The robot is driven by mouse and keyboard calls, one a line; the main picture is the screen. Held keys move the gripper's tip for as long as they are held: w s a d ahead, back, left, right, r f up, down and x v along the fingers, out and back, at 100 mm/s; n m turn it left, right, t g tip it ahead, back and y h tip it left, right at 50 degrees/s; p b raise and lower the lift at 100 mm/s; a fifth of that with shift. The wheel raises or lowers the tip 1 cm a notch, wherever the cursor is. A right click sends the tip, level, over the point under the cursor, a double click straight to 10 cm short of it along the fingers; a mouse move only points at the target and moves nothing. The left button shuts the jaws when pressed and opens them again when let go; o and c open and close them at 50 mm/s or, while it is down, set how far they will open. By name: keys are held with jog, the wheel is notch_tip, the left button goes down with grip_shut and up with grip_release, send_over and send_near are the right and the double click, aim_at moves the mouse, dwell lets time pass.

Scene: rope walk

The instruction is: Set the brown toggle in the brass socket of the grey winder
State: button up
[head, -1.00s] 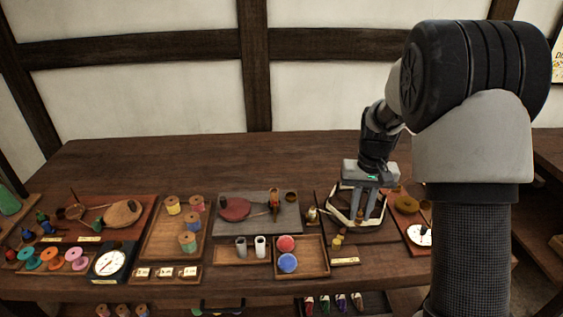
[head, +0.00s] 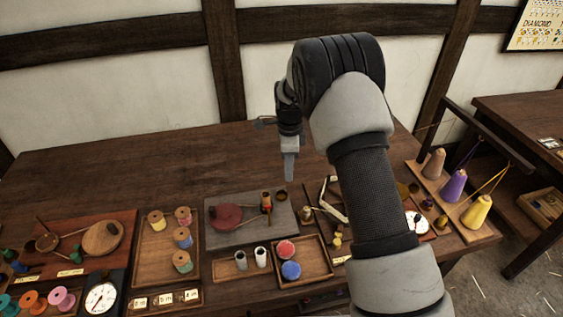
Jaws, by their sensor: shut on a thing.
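The grey winder (head: 240,237) is a flat grey board with a dark red disc (head: 226,216) and an upright orange-brown post. Its brass socket (head: 282,196) is a small round cup at the board's right rear corner, and it looks empty. My gripper (head: 289,178) points down above the socket, with a gap between them in the picture. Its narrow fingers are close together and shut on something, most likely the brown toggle. The held piece is too small and hidden to make out its shape or tilt.
A tray with a red and a blue ball (head: 302,282) lies in front of the winder, beside two pale cups. A dark board with a white frame (head: 333,203) stands to the right, partly behind my arm. The table behind the winder is clear.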

jog(key=shift+w+a+f+m+b, duration=0.15)
jog(key=shift+a+f+m+b, duration=0.35)
jog(key=shift+f, duration=0.55)
jog(key=shift+w+a+f+m+b, duration=0.25)
jog(key=shift+f+m+b, duration=0.15)
jog(key=shift+f+m, duration=0.45)
jog(key=shift+w+a+f+m+b, duration=0.1)
jog(key=shift+a+f+m+b, duration=0.3)
jog(key=shift+f, duration=0.8)
jog(key=shift+d+f+b, duration=0.1)
jog(key=shift+f+b, duration=0.1)
jog(key=shift+b, duration=0.15)
jog(key=shift+f+b, duration=0.55)
jog(key=shift+f, duration=0.25)
jog(key=shift+f, duration=0.1)
jog(key=o, duration=1.3)
